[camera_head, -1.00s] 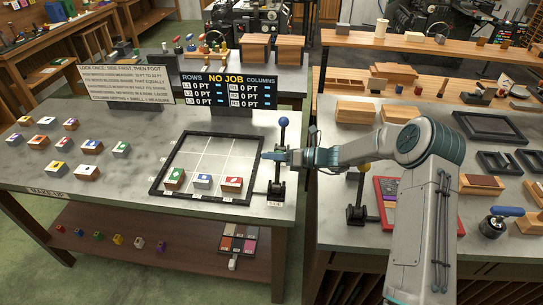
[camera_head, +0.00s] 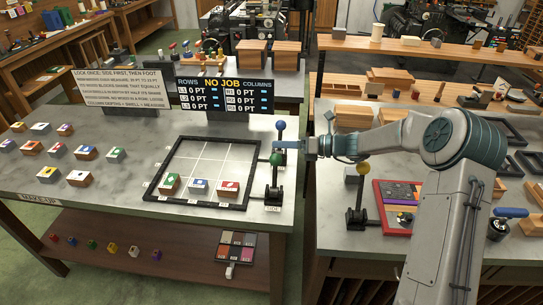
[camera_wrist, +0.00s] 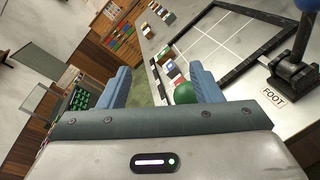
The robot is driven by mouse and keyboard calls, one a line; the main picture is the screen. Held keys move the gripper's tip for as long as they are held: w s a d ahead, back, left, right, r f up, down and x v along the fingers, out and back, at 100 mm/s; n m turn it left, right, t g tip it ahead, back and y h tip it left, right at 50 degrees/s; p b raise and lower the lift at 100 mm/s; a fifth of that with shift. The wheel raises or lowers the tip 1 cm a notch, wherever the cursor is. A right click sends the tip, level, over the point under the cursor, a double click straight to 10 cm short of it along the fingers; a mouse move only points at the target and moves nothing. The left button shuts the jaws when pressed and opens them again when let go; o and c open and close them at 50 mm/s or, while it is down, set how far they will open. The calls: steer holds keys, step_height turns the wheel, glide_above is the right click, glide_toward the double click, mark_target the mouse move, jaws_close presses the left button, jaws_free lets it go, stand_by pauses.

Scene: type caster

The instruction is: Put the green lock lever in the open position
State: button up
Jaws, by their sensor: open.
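The green lock lever's round knob (camera_head: 275,159) shows in the head view, roughly upright above its black base at the right edge of the black frame (camera_head: 246,178). My gripper (camera_head: 278,145) is open just above the knob. In the wrist view the green knob (camera_wrist: 184,93) appears between the two blue-grey fingers, nearer the right one; my gripper (camera_wrist: 160,80) is not closed on it. The palm hides part of the knob and its shaft. Whether a finger touches the knob, I cannot tell.
A blue-knobbed lever (camera_head: 281,126) stands close behind the green one; its base (camera_wrist: 292,70) shows by a FOOT label in the wrist view. A yellow-knobbed lever (camera_head: 362,168) stands on the right bench. Three blocks (camera_head: 199,187) sit inside the frame. A scoreboard (camera_head: 222,95) stands behind.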

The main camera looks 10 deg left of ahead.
steer(key=d+r+b, duration=0.1)
steer(key=d+r, duration=0.3)
steer(key=d, duration=0.3)
steer(key=shift+s+r, duration=0.15)
steer(key=shift+s, duration=0.25)
steer(key=s+d+n+t+h, duration=0.1)
steer(key=s+d+n+h, duration=0.4)
steer(key=s+n, duration=0.3)
steer(key=s+d+r+n+t+h, duration=0.1)
steer(key=s+d+n+h, duration=0.4)
steer(key=s+n, duration=0.4)
steer(key=s+d+r+n+t+h, duration=0.1)
steer(key=s+d+n+h, duration=0.5)
steer(key=s, duration=0.9)
steer(key=d+n, duration=0.1)
steer(key=n, duration=0.2)
steer(key=shift+s+d, duration=0.25)
steer(key=shift+a, duration=0.1)
